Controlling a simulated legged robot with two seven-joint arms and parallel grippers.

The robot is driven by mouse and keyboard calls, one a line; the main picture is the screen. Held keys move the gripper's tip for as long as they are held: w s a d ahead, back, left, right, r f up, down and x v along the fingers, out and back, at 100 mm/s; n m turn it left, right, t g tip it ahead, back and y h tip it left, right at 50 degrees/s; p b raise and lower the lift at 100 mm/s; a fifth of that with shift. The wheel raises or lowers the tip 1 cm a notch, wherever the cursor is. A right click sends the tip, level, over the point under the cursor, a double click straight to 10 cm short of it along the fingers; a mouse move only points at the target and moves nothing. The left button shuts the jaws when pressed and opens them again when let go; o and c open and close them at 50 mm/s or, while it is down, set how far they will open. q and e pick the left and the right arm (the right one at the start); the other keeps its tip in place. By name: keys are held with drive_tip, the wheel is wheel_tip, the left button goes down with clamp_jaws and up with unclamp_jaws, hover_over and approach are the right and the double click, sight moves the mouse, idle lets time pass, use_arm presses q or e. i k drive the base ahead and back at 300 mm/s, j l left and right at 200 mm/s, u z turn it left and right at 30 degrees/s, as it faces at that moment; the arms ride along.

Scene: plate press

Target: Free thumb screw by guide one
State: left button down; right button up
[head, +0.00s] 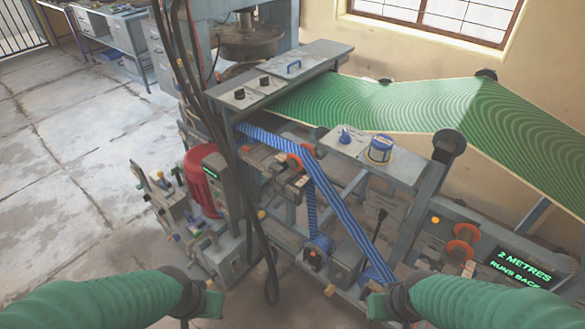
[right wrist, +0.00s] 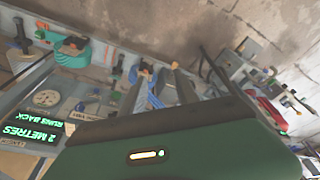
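A blue striped strip (head: 335,202) runs from the press bench down over an orange-red guide ring (head: 308,152) to rollers below. A second orange guide (head: 463,250) sits at the right near the display panel. I cannot tell which is guide one, and a thumb screw is too small to make out. My left gripper (head: 206,302) is at the bottom left, apart from the machine. My right gripper (head: 378,304) is at the bottom centre-right, in front of the lower frame. Neither gripper's fingers show clearly. The right wrist view shows an orange-topped blue part (right wrist: 146,72) among grey bars.
A green patterned web (head: 400,105) stretches to the right. A red motor (head: 202,182) and hanging black cables (head: 240,170) stand left of the strip. A lit display (head: 520,268) reads "2 METRES RUNS BACK". The floor (head: 80,180) at left is clear.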

sight(268, 174)
drive_tip(key=i+j, duration=0.1)
drive_tip(key=j, duration=0.5)
drive_tip(key=j+z, duration=0.1)
drive_tip(key=j, duration=0.55)
drive_tip(key=i+j, duration=0.1)
drive_tip(key=j, duration=0.55)
